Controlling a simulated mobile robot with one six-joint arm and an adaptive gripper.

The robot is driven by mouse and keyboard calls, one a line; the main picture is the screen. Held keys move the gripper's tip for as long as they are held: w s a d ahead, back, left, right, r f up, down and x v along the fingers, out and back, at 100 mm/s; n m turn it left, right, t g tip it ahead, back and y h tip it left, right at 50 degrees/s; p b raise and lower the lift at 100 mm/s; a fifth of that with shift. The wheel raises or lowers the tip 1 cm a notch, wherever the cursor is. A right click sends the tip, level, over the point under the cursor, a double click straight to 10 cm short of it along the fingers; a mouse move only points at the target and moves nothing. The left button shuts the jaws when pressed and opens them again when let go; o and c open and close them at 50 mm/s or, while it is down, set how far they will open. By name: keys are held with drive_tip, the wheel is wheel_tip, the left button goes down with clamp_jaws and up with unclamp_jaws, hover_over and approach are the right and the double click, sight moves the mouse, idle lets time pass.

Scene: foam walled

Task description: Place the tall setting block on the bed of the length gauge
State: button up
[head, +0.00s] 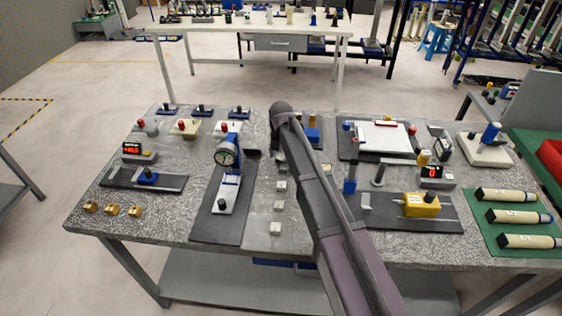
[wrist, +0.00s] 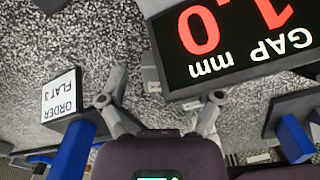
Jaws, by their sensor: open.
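Small pale metal blocks stand in a column on the granite table, at the back (head: 281,186), in the middle (head: 278,205) and at the front (head: 275,228). I cannot tell which is the tall setting block. No label marks the length gauge. A dial gauge (head: 228,155) on a blue stand is left of the blocks. A yellow device (head: 420,205) on a dark plate is right of them, with a red readout (head: 431,172) behind it. My gripper (wrist: 162,98) is open and empty above the granite in the wrist view; my arm hides it in the head view.
In the wrist view, a display (wrist: 235,40) reading GAP mm 1.0 is close by the right finger, and a card (wrist: 61,98) reading ORDER FLAT 3 is left. Brass pieces (head: 112,209) lie front left. Cylinders on a green mat (head: 494,230) are far right.

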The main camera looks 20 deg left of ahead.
sight(281, 157)
idle(0.4)
clamp_jaws()
drive_tip(key=shift+r, duration=0.15)
wheel_tip(281, 157, up, 3)
drive_tip(key=p, duration=0.3)
drive_tip(key=shift+r, duration=0.15)
drive_tip(key=s+d, duration=0.3)
drive_tip(key=s, duration=0.1)
drive_tip(key=s+d+r+p, duration=0.1)
drive_tip(key=s+d, duration=0.3)
drive_tip(key=s+d+p, duration=0.1)
drive_tip(key=s+d, duration=0.2)
drive_tip(key=d, duration=0.1)
drive_tip(key=shift+s+r, duration=0.25)
drive_tip(key=shift+s, duration=0.15)
